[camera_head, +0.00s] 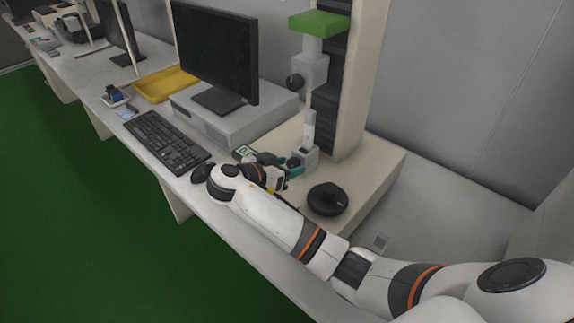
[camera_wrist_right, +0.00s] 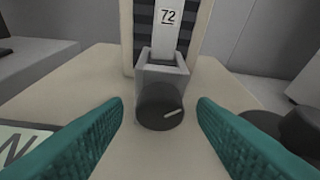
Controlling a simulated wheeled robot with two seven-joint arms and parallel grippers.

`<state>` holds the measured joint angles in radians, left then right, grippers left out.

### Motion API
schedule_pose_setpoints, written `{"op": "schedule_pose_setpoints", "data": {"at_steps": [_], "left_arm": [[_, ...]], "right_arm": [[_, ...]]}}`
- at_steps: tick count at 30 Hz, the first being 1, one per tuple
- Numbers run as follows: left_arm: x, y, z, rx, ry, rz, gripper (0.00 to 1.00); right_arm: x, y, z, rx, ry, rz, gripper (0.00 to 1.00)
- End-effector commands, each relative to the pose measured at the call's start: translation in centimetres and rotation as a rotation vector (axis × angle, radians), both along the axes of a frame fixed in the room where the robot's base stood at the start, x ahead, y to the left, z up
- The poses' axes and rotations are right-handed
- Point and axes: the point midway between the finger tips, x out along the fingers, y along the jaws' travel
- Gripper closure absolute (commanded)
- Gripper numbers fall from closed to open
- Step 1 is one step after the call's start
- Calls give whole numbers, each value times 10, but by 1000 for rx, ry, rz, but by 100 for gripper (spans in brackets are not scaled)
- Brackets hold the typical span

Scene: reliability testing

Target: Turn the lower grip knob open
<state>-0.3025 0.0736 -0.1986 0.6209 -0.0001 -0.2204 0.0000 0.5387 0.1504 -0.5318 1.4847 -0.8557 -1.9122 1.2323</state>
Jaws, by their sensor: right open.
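The lower grip knob (camera_wrist_right: 158,105) is dark and round with a short pale mark at its lower right, on the front of the light grey lower grip (camera_wrist_right: 166,72). The lower grip also shows in the head view (camera_head: 306,154), where the knob is largely hidden by my gripper. My right gripper (camera_head: 295,167) is open in front of the lower grip. In the right wrist view its two teal fingers (camera_wrist_right: 161,108) lie left and right of the knob, with visible gaps on both sides. My left gripper is not in view.
A pale strip marked 72 (camera_wrist_right: 168,20) stands in the lower grip. The upper grip has its own dark knob (camera_head: 295,82). A black round dial (camera_head: 327,199) sits on the machine's beige base (camera_head: 378,161). A mouse (camera_head: 203,172), keyboard (camera_head: 167,141) and monitor (camera_head: 216,56) stand left.

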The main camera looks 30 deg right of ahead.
Motion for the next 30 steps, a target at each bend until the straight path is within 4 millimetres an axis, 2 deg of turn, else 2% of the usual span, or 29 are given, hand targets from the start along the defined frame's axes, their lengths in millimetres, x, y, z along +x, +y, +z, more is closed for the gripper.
{"op": "schedule_pose_setpoints", "data": {"at_steps": [8, 16, 23, 30], "left_arm": [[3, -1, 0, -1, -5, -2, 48], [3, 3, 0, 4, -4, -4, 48], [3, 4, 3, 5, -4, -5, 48], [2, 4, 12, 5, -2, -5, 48]], "right_arm": [[0, -1, -1, 0, 0, 0, 49], [0, -1, -1, 0, 1, 0, 93], [0, 0, 0, -5, 21, 0, 92], [1, 0, 1, -41, 125, -1, 92]]}}
